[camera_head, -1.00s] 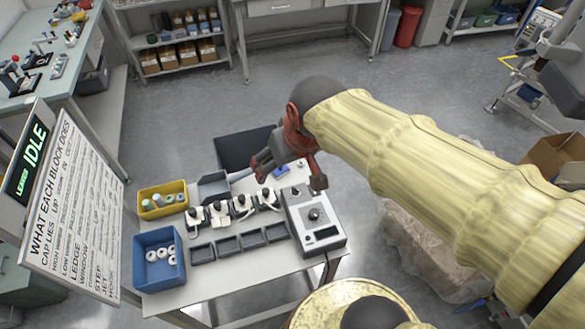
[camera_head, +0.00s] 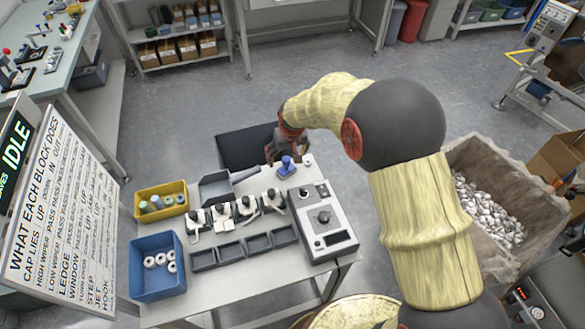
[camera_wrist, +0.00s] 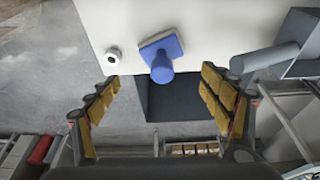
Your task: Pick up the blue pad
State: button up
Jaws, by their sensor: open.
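The blue pad (camera_head: 286,169) stands near the far edge of the white table, with a flat base and a rounded knob handle. In the wrist view the blue pad (camera_wrist: 161,62) shows close up, its knob toward my gripper. My gripper (camera_head: 276,150) is just beyond the pad at the table's far edge, partly hidden by my arm. In the wrist view my gripper (camera_wrist: 160,92) has its two yellow-padded fingers wide apart, with nothing between them. The pad lies just beyond the fingertips, roughly centred and apart from them.
A small white cylinder (camera_wrist: 112,56) stands beside the pad. A grey tray (camera_head: 214,188) and several white clamp blocks (camera_head: 222,215) are nearby. A control box (camera_head: 322,220) is at the table's right. A dark bin (camera_head: 235,150) sits beyond the far edge.

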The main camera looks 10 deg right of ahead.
aim_at(285, 163)
jog(key=x, duration=0.2)
jog(key=b+x, duration=0.1)
jog(key=x, duration=0.1)
jog(key=b+x, duration=0.1)
jog(key=x, duration=0.1)
jog(key=shift+s+a+f, duration=0.1)
jog(key=shift+s+a, duration=0.05)
jog(key=shift+s, duration=0.2)
jog(key=shift+w+f, duration=0.2)
jog(key=shift+f, duration=0.2)
jog(key=shift+c, duration=0.7)
jog(key=c, duration=1.3)
jog(key=shift+r, duration=0.1)
